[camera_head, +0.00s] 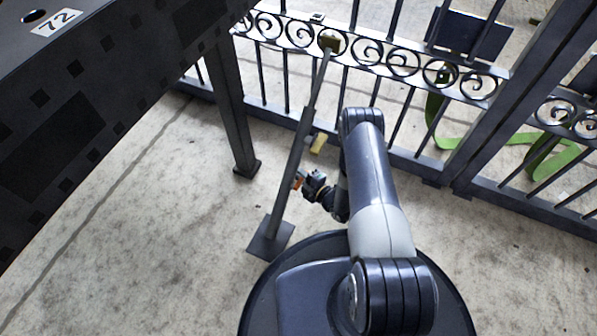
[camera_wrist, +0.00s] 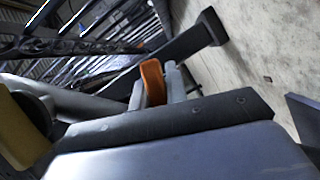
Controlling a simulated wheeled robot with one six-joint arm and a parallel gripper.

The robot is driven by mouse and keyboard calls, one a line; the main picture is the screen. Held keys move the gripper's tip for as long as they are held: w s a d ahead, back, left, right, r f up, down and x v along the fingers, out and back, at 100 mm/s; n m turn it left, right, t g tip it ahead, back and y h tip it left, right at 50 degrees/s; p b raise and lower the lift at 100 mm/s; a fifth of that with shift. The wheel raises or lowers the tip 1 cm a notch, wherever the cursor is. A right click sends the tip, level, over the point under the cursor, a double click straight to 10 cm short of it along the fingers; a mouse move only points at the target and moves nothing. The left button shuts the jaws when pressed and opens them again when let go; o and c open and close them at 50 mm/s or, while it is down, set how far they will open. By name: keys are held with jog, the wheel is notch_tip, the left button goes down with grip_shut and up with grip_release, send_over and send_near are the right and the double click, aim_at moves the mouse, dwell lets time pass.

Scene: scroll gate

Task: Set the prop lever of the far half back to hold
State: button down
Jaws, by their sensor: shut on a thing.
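The orange prop lever (camera_head: 297,181) sits on the pole's lower half. My gripper (camera_head: 301,180) reaches it from the right and is shut on it. In the wrist view the orange lever (camera_wrist: 152,82) stands between my two grey fingers. The lever's root and its exact setting are hidden or too small to tell. A yellow grip (camera_head: 319,143) sticks out to the right, higher on the pole.
The scroll gate (camera_head: 405,66) stands behind, with a thick post (camera_head: 515,95) at right. The floor at lower left is clear.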

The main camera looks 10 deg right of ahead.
jog(key=s+a+f+m+g+y, duration=0.1)
jog(key=s+a+f+m+g, duration=0.2)
jog(key=m, duration=0.6)
jog(key=shift+s+f+g, duration=0.85)
jog(key=shift+s+g, duration=0.05)
jog(key=shift+g, duration=0.3)
jog(key=shift+m, duration=0.3)
jog(key=c, duration=1.4)
grip_release()
jog(key=p+v, duration=0.4)
jog(key=v, duration=0.7)
